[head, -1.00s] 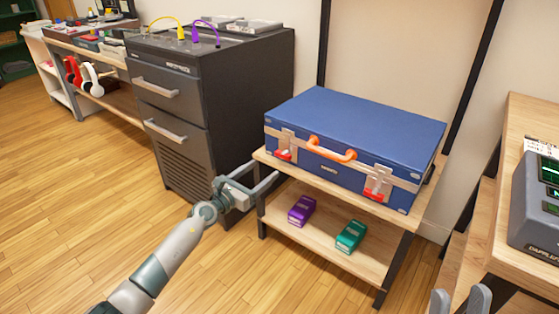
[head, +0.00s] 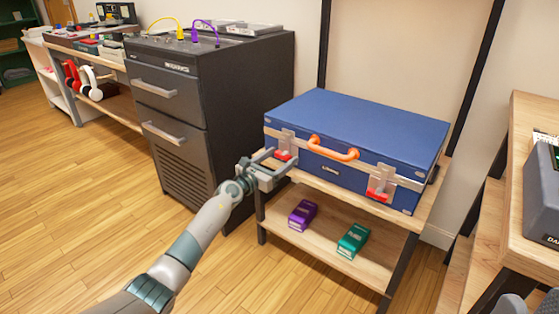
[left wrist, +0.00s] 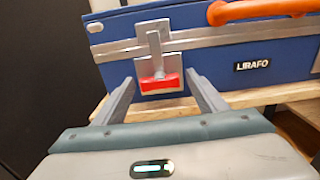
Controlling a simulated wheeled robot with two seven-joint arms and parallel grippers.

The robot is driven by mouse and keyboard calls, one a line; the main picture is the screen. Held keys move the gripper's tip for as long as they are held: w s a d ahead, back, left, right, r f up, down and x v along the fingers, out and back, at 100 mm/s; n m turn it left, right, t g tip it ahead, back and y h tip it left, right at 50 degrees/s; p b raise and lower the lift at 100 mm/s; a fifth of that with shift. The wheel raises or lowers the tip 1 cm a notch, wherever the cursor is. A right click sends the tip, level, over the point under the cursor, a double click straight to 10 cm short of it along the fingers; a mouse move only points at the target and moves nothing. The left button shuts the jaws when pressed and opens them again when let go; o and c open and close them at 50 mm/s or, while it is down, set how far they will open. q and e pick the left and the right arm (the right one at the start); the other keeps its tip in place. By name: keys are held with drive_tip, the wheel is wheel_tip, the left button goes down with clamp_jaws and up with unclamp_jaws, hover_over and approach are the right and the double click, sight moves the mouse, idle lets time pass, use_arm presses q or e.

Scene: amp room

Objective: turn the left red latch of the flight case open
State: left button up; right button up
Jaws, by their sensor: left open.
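The blue flight case (head: 360,128) lies flat and closed on the top of a wooden shelf stand. Its left red latch (head: 282,155) is on the front face, left of the orange handle (head: 333,148). My left gripper (head: 284,160) is open in front of this latch. In the left wrist view its fingers stand on either side of the tab, with gaps showing. Contact cannot be told. The right red latch (head: 380,195) is farther right. Grey parts of my right gripper show at the bottom right edge.
The shelf stand (head: 425,212) has a lower board with a purple box (head: 302,213) and a green box (head: 353,240). A dark drawer cabinet (head: 225,105) stands close on the left. A wooden desk is at the right. The floor in front is clear.

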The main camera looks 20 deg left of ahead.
use_arm(q)
drive_tip(key=c, duration=1.1)
drive_tip(key=shift+o, duration=0.2)
